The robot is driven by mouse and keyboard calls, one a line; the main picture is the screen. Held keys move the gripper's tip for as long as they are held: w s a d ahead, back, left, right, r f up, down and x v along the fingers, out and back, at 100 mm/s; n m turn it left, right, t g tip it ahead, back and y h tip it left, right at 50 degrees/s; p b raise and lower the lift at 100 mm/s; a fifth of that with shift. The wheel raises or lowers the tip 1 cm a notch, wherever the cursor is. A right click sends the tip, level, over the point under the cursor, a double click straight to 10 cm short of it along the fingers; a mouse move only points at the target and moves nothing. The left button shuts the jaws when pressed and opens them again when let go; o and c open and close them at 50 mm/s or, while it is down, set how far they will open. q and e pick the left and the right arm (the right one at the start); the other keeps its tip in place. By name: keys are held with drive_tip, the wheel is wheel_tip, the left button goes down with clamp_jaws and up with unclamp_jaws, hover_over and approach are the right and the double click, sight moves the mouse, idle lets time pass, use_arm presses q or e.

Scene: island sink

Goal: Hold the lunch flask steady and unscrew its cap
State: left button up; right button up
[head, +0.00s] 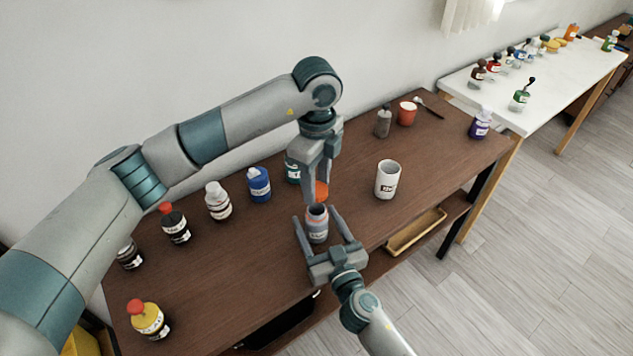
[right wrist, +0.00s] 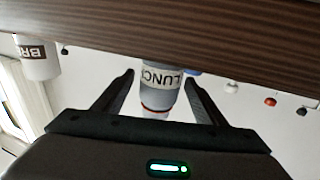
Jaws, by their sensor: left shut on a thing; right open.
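The lunch flask (head: 317,230) is a grey flask standing upright on the brown table, its top uncovered with a reddish ring at the neck. Its label, reading "LUNC", shows in the right wrist view (right wrist: 160,76). The orange cap (head: 321,191) is above the flask's mouth, apart from it, partly hidden by my left fingers. My left gripper (head: 318,184) points down and is shut on the cap. My right gripper (head: 316,216) is open, with one finger on each side of the flask; in the right wrist view (right wrist: 157,88) gaps show between the fingers and the flask.
A teal bottle (head: 292,170) is close behind my left gripper, with a blue bottle (head: 259,185) and several others to the left. A red cup (head: 407,113) and a grey bottle (head: 383,121) stand at the back right.

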sight(316, 218)
drive_tip(key=shift+s, duration=0.15)
use_arm(q)
wheel_tip(316, 218, down, 3)
drive_tip(key=b, duration=0.2)
drive_tip(key=shift+r+b, duration=0.2)
drive_tip(key=shift+b, duration=0.1)
use_arm(e)
drive_tip(key=v, duration=1)
drive_tip(key=shift+s+d+f, duration=0.1)
drive_tip(key=shift+s+f, duration=0.05)
use_arm(q)
drive_tip(key=shift+f, duration=0.1)
use_arm(e)
drive_tip(key=shift+s+d, duration=0.3)
drive_tip(key=shift+s, duration=0.35)
